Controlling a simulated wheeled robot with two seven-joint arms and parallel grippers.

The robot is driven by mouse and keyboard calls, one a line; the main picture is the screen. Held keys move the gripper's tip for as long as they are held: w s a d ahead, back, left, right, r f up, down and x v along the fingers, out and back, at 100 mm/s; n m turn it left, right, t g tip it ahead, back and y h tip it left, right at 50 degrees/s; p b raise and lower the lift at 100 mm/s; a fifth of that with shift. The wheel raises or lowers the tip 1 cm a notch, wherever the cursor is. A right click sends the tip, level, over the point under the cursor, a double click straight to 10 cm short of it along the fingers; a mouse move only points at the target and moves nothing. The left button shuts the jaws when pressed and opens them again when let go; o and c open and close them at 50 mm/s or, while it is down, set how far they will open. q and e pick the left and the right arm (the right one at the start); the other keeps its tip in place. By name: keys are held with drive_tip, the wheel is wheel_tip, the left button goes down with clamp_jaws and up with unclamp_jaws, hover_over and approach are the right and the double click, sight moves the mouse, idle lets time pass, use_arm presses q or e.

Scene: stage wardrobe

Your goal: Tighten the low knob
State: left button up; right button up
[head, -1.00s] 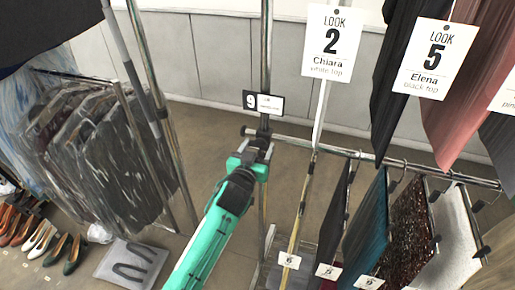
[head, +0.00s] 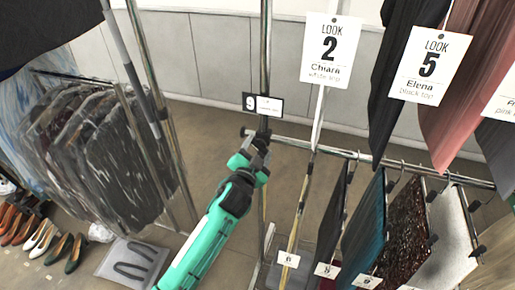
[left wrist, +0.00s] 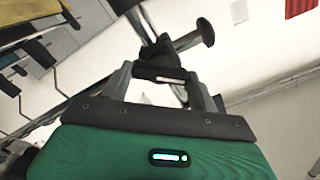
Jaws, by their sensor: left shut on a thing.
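My left gripper (head: 254,151) is at the junction of the upright chrome post (head: 265,60) and the side rail (head: 330,149). In the left wrist view its two fingers (left wrist: 163,86) are shut on a black knob (left wrist: 160,62), in front of the post. Much of the knob is hidden by the fingers in the head view. In the left wrist view a dark round-ended piece (left wrist: 205,31) on a short stem sticks out beyond it. My right gripper is not in view.
Garments on hangers (head: 405,225) hang from the side rail at the right. A rack of grey garment bags (head: 110,150) and several shoes (head: 42,238) are at the left.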

use_arm(q)
drive_tip(key=m+p, duration=0.1)
drive_tip(key=m, duration=0.4)
drive_tip(key=shift+m, duration=0.3)
drive_tip(key=shift+f+m+p, duration=0.15)
drive_tip(key=shift+m+p, duration=0.35)
drive_tip(key=shift+m, duration=1.7)
drive_tip(key=o, duration=1)
drive_tip(key=shift+d, duration=0.1)
